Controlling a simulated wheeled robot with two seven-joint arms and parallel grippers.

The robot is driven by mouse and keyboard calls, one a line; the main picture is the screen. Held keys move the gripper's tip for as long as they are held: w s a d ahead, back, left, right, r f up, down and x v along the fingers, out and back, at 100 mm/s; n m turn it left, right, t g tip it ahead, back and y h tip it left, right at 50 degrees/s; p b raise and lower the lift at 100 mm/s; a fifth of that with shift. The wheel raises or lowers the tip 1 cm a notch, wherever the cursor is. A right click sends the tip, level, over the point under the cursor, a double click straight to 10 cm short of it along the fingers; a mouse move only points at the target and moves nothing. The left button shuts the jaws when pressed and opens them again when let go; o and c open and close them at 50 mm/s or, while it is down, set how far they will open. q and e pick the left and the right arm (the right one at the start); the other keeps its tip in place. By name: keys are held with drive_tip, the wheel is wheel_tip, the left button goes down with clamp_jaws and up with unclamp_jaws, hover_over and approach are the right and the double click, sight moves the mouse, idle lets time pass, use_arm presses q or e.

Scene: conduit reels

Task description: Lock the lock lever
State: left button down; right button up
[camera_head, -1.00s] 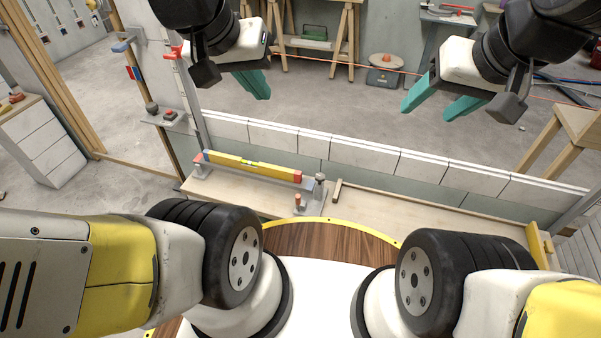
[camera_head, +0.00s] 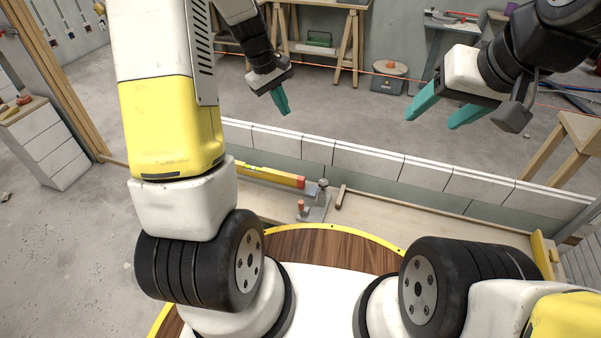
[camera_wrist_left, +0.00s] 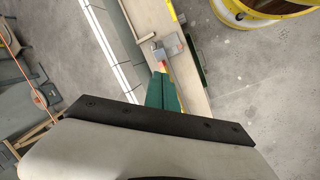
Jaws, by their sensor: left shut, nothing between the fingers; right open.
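A small grey metal fixture (camera_head: 316,211) sits on the pale wooden ledge. A short upright lever with an orange-red tip (camera_head: 301,205) stands on it, which I take to be the lock lever. A dark grey knob (camera_head: 323,184) stands behind it. My left gripper (camera_head: 286,110) is shut and empty, high above and beyond the fixture. In the left wrist view the teal fingers (camera_wrist_left: 163,95) point towards the fixture (camera_wrist_left: 170,46), and the lever's orange-red tip (camera_wrist_left: 162,67) shows just past the fingertips, apparently below them. My right gripper (camera_head: 430,122) is open and empty, up at the right.
A yellow level with a red end (camera_head: 270,175) lies on the ledge, partly hidden by my left arm. A small wooden piece (camera_head: 341,197) lies right of the fixture. A low white block wall (camera_head: 370,160) runs behind the ledge. The floor beyond is mostly clear.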

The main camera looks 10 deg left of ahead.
sight(302, 208)
use_arm(q)
drive_tip(key=w+a+f+n+g, duration=0.1)
drive_tip(key=a+f+n, duration=0.1)
drive_tip(key=f, duration=1.3)
drive_tip(key=w+a+f+n+g, duration=0.1)
drive_tip(key=w+f+n, duration=0.1)
drive_tip(key=f, duration=1.3)
drive_tip(key=shift+a+f+n+g, duration=0.2)
drive_tip(key=shift+a+n+g, duration=0.2)
drive_tip(key=shift+n, duration=0.3)
drive_tip(key=shift+w, duration=0.1)
drive_tip(key=s+d+f, duration=0.2)
drive_tip(key=d+f, duration=0.4)
drive_tip(key=f, duration=0.3)
drive_tip(key=shift+s+f, duration=0.15)
drive_tip(key=shift+f, duration=0.2)
drive_tip(key=shift+y, duration=0.3)
